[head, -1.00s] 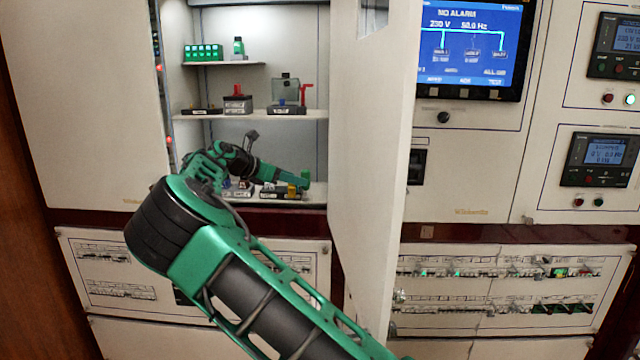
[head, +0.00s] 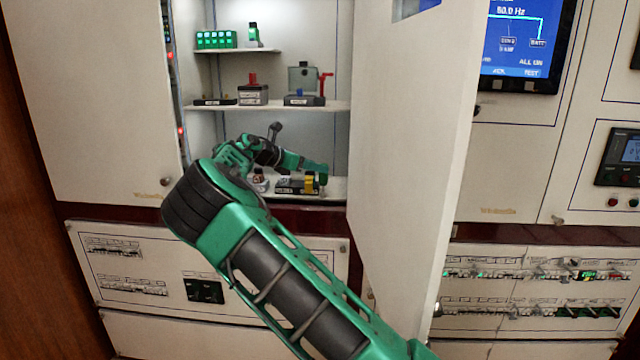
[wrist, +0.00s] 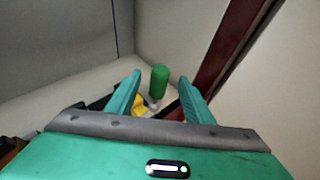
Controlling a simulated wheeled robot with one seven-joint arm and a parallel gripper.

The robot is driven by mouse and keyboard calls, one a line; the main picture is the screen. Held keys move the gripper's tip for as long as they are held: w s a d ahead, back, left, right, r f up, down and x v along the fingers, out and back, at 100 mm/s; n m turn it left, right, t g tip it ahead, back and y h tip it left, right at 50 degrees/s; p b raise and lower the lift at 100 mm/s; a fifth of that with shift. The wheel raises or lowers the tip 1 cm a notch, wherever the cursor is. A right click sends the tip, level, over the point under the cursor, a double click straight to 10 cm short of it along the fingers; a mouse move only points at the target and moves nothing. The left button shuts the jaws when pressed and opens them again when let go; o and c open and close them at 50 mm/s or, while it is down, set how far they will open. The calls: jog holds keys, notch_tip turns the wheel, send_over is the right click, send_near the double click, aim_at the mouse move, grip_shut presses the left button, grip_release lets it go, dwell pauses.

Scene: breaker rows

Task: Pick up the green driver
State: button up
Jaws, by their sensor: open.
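The green driver (wrist: 159,80) shows in the wrist view as an upright rounded green handle on a pale lower part. It stands between and beyond the two teal fingers of my gripper (wrist: 160,84), with no contact visible. My gripper is open and empty. In the head view my gripper (head: 312,164) reaches into the open cabinet, low over the bottom shelf near its right side. A small green piece beside a yellow block there looks like the driver (head: 323,178), but my similarly coloured gripper makes this hard to separate.
The yellow block (head: 309,184) is close beside the driver. Shelves above hold a green terminal block (head: 216,39), another small green item (head: 253,35) and a clear box with a red handle (head: 304,84). The open cabinet door (head: 410,150) stands to the right of my arm.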

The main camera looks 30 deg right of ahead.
aim_at(323, 178)
jog(key=x, duration=0.5)
jog(key=shift+w+a, duration=0.1)
grip_shut()
jog(key=shift+r, duration=0.1)
